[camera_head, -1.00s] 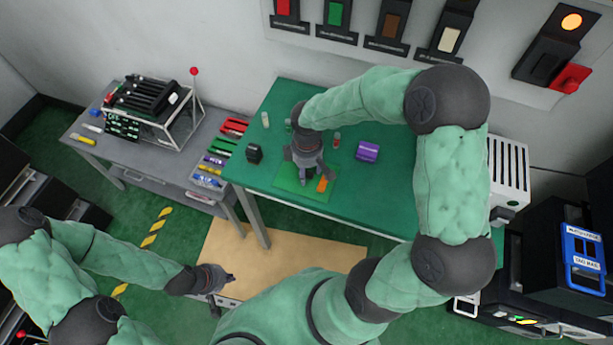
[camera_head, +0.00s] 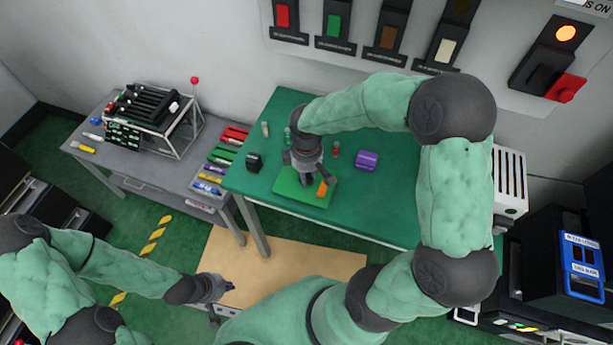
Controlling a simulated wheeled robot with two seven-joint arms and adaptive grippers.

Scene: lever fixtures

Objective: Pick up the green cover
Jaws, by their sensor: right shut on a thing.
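The green cover (camera_head: 288,187) is a flat, bright green plate near the front edge of the green-topped table. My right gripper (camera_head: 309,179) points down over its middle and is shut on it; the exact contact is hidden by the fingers. The plate's front edge looks thicker, as if slightly raised, though the gap beneath cannot be made out. A small orange piece (camera_head: 322,189) shows at the plate's right part. My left gripper (camera_head: 227,286) is low over the tan floor board, away from the cover; its fingers are too small to read.
On the green table (camera_head: 380,205) stand a purple block (camera_head: 367,161), a black block (camera_head: 254,162) and small vials (camera_head: 336,150). A grey side table (camera_head: 150,183) at left holds a rack (camera_head: 150,110) and coloured markers. Wall switches (camera_head: 335,25) line the back. The table's right part is clear.

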